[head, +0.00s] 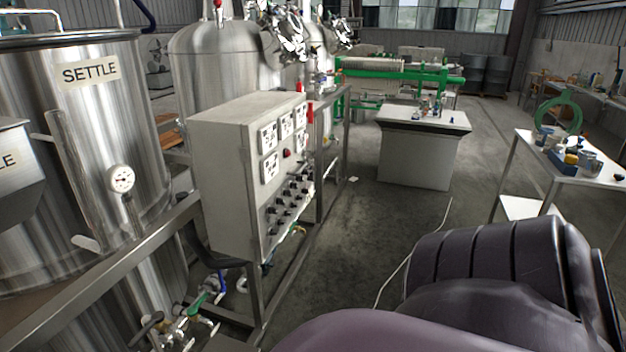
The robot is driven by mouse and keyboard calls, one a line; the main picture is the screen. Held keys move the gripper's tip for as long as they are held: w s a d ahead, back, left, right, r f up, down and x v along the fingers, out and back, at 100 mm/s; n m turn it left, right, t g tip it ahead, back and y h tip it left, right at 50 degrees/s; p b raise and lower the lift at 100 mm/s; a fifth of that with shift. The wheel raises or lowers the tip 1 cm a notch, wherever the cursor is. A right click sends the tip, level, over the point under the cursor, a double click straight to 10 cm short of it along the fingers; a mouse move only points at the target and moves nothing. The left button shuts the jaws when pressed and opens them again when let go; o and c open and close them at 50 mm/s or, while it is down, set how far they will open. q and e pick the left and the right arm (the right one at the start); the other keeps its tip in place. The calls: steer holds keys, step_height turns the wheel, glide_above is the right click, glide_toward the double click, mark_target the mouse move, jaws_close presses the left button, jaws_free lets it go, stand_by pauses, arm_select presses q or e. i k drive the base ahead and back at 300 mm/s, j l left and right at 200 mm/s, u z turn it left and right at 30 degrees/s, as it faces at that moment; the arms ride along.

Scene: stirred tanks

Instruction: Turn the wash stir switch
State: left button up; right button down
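A grey control cabinet (235,165) stands left of the middle in the head view, its panel facing right and seen at a steep angle. Its panel carries several white dial meters (269,136), a red button (287,153) and rows of small black switches (283,208). The labels are too small to read, so I cannot tell which one is the wash stir switch. Neither of my grippers is in view. A dark part of my own body fills the lower right.
A steel tank (85,120) marked SETTLE stands at the left, with another tank (215,70) behind the cabinet. Pipes and valves (185,320) lie low beside the frame. A white bench (420,150) and a side table (570,160) stand beyond clear floor (350,235).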

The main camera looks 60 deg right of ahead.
mark_target(271, 210)
steer(key=z, duration=1.9)
